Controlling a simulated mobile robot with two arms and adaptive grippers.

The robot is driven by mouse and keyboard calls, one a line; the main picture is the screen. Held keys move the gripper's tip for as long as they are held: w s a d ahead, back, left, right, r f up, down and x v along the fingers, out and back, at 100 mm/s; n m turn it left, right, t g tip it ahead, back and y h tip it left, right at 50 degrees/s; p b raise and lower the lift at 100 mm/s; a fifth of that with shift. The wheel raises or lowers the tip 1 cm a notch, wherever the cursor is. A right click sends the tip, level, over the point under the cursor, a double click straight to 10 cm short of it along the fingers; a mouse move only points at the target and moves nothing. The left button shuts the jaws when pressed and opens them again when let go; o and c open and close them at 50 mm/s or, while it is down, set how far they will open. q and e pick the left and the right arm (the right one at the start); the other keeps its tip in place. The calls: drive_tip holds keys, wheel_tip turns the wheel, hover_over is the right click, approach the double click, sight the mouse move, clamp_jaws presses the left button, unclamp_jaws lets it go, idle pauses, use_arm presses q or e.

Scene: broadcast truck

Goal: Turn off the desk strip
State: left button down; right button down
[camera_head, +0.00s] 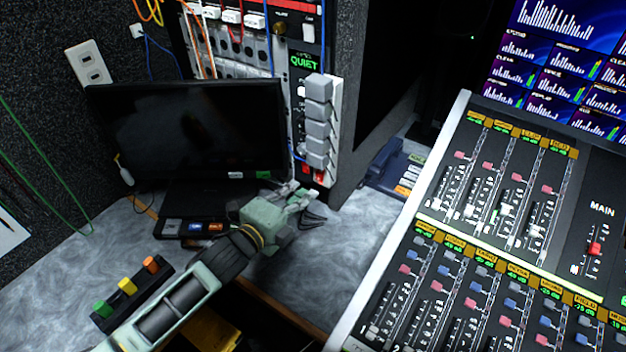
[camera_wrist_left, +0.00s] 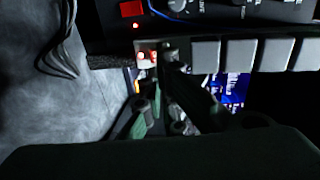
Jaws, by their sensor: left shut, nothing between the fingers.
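A pale vertical strip (camera_head: 330,140) with several grey blocks along it is fixed to the rack's front right edge. A small red part (camera_head: 319,177) shows at its lower end. In the left wrist view the strip lies sideways, its grey blocks (camera_wrist_left: 240,55) to the right and a red-lit end (camera_wrist_left: 147,55) near the middle. My left gripper (camera_head: 303,197) is shut and empty, just below the strip's lower end. In the wrist view its fingers (camera_wrist_left: 166,60) reach up to the red-lit end and partly cover it. I cannot tell whether they touch. My right gripper is out of view.
A dark monitor (camera_head: 190,130) stands left of the rack. A box with green, yellow and orange buttons (camera_head: 128,287) sits on the desk (camera_head: 345,245) by my left arm. A blue desk phone (camera_head: 395,170) and a large mixing console (camera_head: 470,230) are to the right.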

sight(319, 177)
use_arm(q)
drive_tip(key=x, duration=0.5)
drive_tip(key=shift+w+d+p, duration=0.2)
drive_tip(key=shift+w+p, duration=0.1)
drive_tip(key=shift+w, duration=0.05)
drive_tip(key=shift+w+d+f, duration=0.2)
drive_tip(key=shift+w, duration=0.1)
drive_tip(key=shift+a, duration=0.1)
